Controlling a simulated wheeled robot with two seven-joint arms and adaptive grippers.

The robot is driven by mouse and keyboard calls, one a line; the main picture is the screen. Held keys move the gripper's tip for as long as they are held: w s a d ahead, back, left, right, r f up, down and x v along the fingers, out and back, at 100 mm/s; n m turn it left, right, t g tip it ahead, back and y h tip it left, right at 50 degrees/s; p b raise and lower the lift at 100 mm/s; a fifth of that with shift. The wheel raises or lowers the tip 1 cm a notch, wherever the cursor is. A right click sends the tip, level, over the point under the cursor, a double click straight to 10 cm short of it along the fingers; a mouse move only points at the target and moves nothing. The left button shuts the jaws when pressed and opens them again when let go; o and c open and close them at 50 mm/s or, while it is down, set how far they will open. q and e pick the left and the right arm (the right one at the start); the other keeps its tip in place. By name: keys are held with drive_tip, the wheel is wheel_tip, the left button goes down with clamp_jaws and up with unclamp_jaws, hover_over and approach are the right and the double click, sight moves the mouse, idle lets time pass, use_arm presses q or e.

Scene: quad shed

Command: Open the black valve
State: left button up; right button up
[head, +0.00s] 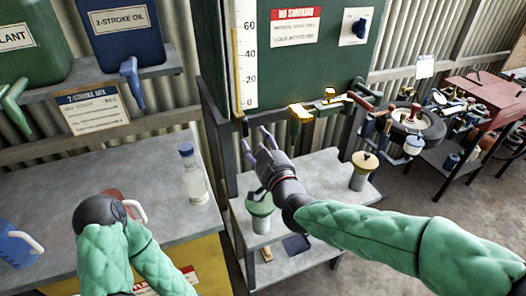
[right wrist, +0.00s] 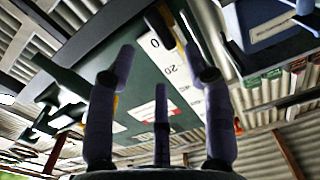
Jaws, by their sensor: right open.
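A green tank (head: 290,75) with a white level scale fills the upper middle of the head view. A dark handle (head: 241,124), which may be the black valve, shows at its lower left edge, partly hidden near my fingers. In the right wrist view a black handle (right wrist: 160,26) with a yellow part hangs beyond the fingertips. My right gripper (head: 258,138) is open and empty, its purple-grey fingers pointing up at the tank's lower edge; they also spread in the right wrist view (right wrist: 156,55). I cannot tell whether they touch anything. My left gripper is out of sight beyond its wrist.
A clear bottle (head: 193,175) stands on the left bench. Oil jugs line the upper left shelf.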

drive_tip(key=shift+v, duration=1.8)
drive_tip(key=shift+f, duration=0.1)
